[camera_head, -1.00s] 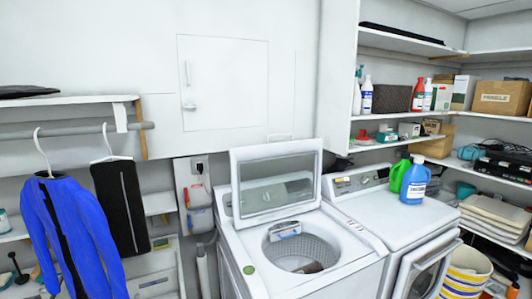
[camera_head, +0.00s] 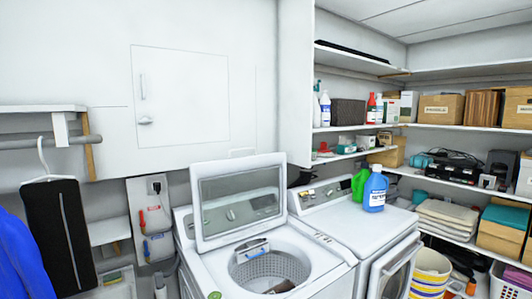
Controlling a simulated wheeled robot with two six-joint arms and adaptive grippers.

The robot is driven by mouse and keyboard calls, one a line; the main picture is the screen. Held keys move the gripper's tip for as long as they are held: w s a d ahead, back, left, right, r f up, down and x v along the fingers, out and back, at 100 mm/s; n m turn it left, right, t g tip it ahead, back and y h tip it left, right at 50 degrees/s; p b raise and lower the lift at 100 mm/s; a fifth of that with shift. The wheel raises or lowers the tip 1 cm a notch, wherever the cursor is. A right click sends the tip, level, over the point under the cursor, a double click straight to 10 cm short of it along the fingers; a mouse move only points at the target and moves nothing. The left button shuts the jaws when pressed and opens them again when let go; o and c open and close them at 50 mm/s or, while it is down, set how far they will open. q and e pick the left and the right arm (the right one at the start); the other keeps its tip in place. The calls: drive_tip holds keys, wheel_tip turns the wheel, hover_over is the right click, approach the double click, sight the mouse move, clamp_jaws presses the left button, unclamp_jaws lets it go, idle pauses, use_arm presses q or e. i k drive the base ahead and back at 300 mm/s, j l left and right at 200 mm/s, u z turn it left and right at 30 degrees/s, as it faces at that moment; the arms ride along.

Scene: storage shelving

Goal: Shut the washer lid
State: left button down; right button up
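The washer (camera_head: 212,262) is a white top-loader at the lower middle of the head view. Its lid (camera_head: 238,198), white with a glass panel, stands raised and leans back a little at the rear of the washer top. The round drum (camera_head: 270,268) is uncovered, and something small and dark lies inside it. Neither of my grippers shows in the head view, so their positions relative to the lid cannot be seen.
A white dryer (camera_head: 345,225) stands right of the washer, with a green bottle (camera_head: 360,184) and a blue detergent bottle (camera_head: 375,190) on top. Loaded shelves and a yellow-striped basket (camera_head: 431,272) are at the right. Hanging clothes (camera_head: 58,235) are at the left.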

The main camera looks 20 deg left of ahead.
sight(198, 172)
drive_tip(key=i+j+z, duration=0.1)
drive_tip(key=j+z, duration=0.2)
drive_tip(key=j, duration=0.7)
drive_tip(key=j+z, duration=0.3)
drive_tip(key=j, duration=0.7)
